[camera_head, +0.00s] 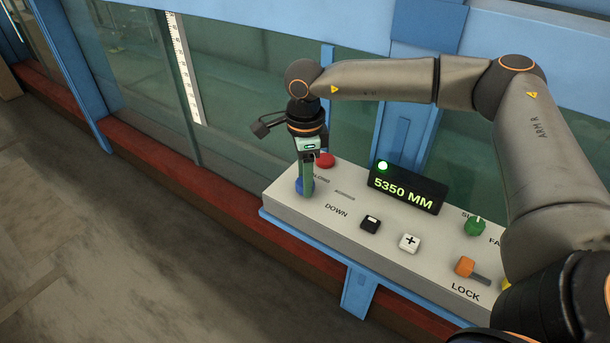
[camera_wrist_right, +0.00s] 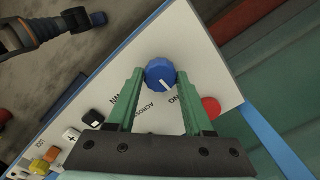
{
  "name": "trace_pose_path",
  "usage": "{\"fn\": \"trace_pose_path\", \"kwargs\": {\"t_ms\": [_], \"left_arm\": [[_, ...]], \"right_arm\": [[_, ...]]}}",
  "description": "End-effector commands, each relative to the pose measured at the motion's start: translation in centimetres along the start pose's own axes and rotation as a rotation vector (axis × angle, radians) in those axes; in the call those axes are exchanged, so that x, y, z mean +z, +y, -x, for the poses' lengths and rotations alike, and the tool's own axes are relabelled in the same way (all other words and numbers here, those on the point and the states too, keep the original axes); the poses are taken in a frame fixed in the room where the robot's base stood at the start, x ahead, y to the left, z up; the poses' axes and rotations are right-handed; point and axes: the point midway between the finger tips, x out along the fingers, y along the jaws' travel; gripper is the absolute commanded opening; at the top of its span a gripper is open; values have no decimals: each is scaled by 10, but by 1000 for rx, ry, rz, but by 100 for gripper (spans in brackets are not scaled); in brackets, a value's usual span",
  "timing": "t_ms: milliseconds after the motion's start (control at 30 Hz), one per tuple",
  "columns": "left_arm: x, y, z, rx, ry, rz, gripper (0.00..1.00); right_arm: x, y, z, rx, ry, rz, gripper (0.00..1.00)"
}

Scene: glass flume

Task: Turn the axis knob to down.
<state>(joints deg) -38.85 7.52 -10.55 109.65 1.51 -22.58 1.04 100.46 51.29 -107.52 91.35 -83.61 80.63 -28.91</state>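The blue axis knob (camera_wrist_right: 160,73) sits on the grey control panel (camera_head: 340,232). Its white pointer line is aimed at the partly hidden ALONG label; ACROSS and DOWN are printed farther round. In the head view the knob (camera_head: 298,187) is partly hidden by a green finger. My right gripper (camera_wrist_right: 161,75) is open, one green finger on each side of the knob, with gaps showing. In the head view my right gripper (camera_head: 307,186) points down over the knob. A dark gripper, apparently my left (camera_wrist_right: 88,18), is in the wrist view's upper left, away from the panel.
A red button (camera_head: 325,160) is close behind the knob. A black button (camera_head: 371,224), a white plus button (camera_head: 409,242), a green knob (camera_head: 474,226) and an orange lock lever (camera_head: 466,266) lie to the right. The display (camera_head: 407,189) reads 5350 MM. Flume glass stands behind.

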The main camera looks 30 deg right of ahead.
Motion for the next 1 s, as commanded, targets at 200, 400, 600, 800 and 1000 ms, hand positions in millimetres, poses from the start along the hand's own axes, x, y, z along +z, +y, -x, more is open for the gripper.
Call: {"fn": "trace_pose_path", "kwargs": {"t_ms": [200, 400, 600, 800, 1000], "left_arm": [[0, 0, 0, 0, 1, 0, 60], [0, 0, 0, 0, 1, 0, 60], [0, 0, 0, 0, 1, 0, 60], [0, 0, -1, 0, 1, 0, 60], [2, 0, -2, 0, 1, 0, 60]], "right_arm": [[0, 0, 0, 0, 0, 0, 25], [0, 0, 0, 0, 0, 0, 3], [0, 0, 0, 0, 0, -2, 0], [0, 0, 0, 0, -1, -39, 0], [0, 0, 0, 1, -2, -147, 0]]}}
